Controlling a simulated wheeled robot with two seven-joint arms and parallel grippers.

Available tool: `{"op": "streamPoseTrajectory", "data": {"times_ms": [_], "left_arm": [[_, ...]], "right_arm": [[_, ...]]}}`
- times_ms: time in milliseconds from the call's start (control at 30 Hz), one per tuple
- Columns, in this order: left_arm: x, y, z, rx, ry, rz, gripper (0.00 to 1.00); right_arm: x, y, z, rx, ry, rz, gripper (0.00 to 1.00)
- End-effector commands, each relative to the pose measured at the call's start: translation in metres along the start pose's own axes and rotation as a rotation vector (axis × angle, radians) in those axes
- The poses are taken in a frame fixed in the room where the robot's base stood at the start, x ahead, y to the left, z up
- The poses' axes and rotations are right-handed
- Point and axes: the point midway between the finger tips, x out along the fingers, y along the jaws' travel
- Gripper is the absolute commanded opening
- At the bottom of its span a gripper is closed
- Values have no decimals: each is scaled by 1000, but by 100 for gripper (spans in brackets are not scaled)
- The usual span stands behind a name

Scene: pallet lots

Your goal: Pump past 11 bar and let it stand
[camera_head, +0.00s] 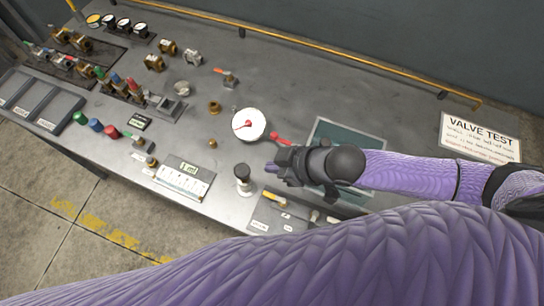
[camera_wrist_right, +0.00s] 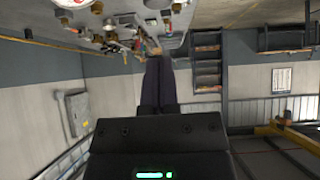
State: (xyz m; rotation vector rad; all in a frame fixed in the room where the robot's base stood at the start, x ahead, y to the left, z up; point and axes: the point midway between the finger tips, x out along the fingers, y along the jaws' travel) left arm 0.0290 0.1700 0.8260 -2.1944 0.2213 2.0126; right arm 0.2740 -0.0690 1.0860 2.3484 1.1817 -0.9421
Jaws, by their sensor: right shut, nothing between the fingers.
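A white round gauge (camera_head: 248,124) with a red needle stands on the grey bench; its numbers are too small to read. A red lever (camera_head: 281,139) sits just right of the gauge, close to my right gripper. My right gripper (camera_head: 270,168) is shut and empty, above the bench below the gauge. Its dark fingers lie together in the right wrist view (camera_wrist_right: 158,85). A black-topped cylindrical fitting (camera_head: 242,175) stands left of the fingertips, apart from them. I cannot tell which part is the pump handle. My left gripper is out of view.
A dark green tray (camera_head: 345,133) lies partly behind my right arm. A yellow-handled valve (camera_head: 273,198) sits near the front edge. Brass fittings (camera_head: 214,108) and several coloured valves crowd the left. The back middle is clear.

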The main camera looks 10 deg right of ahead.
Motion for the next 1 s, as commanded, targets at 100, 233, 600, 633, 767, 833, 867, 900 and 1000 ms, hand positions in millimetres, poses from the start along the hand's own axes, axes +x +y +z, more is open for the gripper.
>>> {"op": "streamPoseTrajectory", "data": {"times_ms": [100,233,600,633,767,833,867,900,1000], "left_arm": [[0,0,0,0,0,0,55],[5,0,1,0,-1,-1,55],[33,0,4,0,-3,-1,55],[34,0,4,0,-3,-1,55],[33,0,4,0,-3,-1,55],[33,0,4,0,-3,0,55],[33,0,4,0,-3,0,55],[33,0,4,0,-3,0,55],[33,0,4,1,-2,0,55]], "right_arm": [[0,0,0,0,0,0,0],[4,-3,-7,1,8,0,0],[-18,-1,-28,-1,-13,-4,0],[-19,-1,-27,0,-16,-6,0],[-24,1,-26,-5,-23,-4,0],[-24,1,-26,-5,-23,-4,0],[-24,1,-26,-5,-23,-4,0],[-24,1,-26,-5,-23,-4,0],[-22,1,-26,-4,-23,-4,0]]}}
